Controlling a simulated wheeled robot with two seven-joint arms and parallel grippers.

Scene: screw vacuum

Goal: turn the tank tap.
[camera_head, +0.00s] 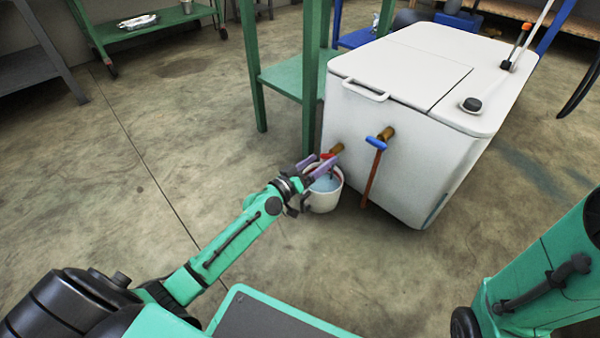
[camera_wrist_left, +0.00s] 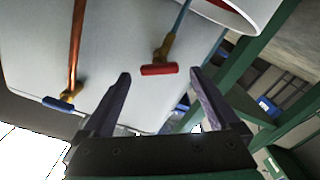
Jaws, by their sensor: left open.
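The white tank (camera_head: 400,140) stands right of centre. Its left tap has a red handle (camera_head: 326,157), also in the left wrist view (camera_wrist_left: 159,70). Its right tap has a blue handle (camera_head: 377,143) with a copper-coloured pipe going down. My left gripper (camera_head: 316,165) is open at the red tap. In the left wrist view its fingertips (camera_wrist_left: 160,75) stand on either side of the red handle; I cannot tell whether they touch it. A white bucket (camera_head: 326,200) with bluish contents is below the red tap. A thin blue line runs from this tap towards the bucket. My right gripper is out of view.
A green-framed table (camera_head: 285,80) stands close to the tank's left side. A grey bench (camera_head: 32,68) and a green trolley (camera_head: 135,28) are at the back left.

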